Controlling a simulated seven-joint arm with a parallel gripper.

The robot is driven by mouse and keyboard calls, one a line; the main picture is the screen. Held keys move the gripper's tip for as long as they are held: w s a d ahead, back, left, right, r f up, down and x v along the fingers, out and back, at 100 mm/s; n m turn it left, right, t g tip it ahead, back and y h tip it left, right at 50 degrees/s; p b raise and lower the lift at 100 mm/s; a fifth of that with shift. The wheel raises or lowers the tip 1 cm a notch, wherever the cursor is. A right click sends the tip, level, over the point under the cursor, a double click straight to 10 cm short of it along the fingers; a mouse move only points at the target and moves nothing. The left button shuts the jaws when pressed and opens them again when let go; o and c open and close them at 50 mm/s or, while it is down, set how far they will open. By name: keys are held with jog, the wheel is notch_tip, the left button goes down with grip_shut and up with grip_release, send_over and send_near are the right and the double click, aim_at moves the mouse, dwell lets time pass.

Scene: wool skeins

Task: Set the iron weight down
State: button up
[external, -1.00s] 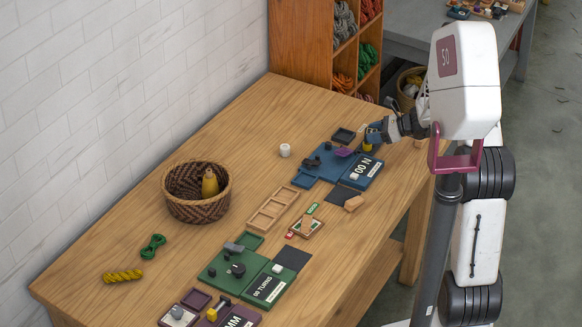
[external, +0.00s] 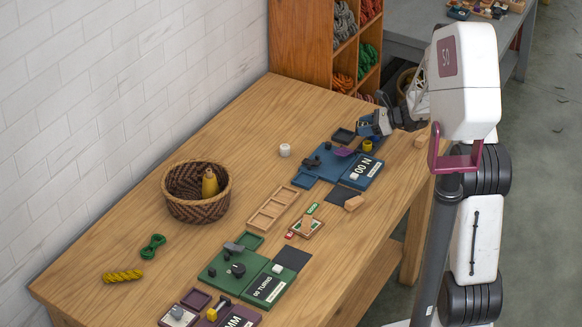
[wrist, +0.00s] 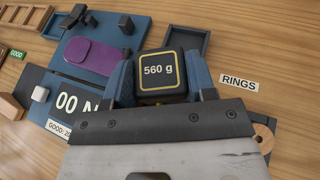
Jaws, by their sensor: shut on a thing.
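In the external view my gripper (external: 376,123) is at the far right end of the table, by the blue board (external: 325,163). The weight is hard to make out there. I cannot tell whether its underside touches anything.
A dark empty tray (wrist: 187,44) lies just beyond the weight, with a "RINGS" label (wrist: 239,84) to its right. A purple piece (wrist: 90,52) lies on the board. A small yellow thing (external: 367,145) stands near the board's right corner. Bare table surrounds the label.

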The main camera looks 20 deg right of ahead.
send_over(351, 122)
jog(key=shift+f, duration=0.65)
jog(key=shift+f, duration=0.15)
jog(key=shift+f, duration=1.6)
jog(key=shift+f, duration=0.15)
jog(key=o, duration=1.3)
jog(key=shift+c, duration=0.2)
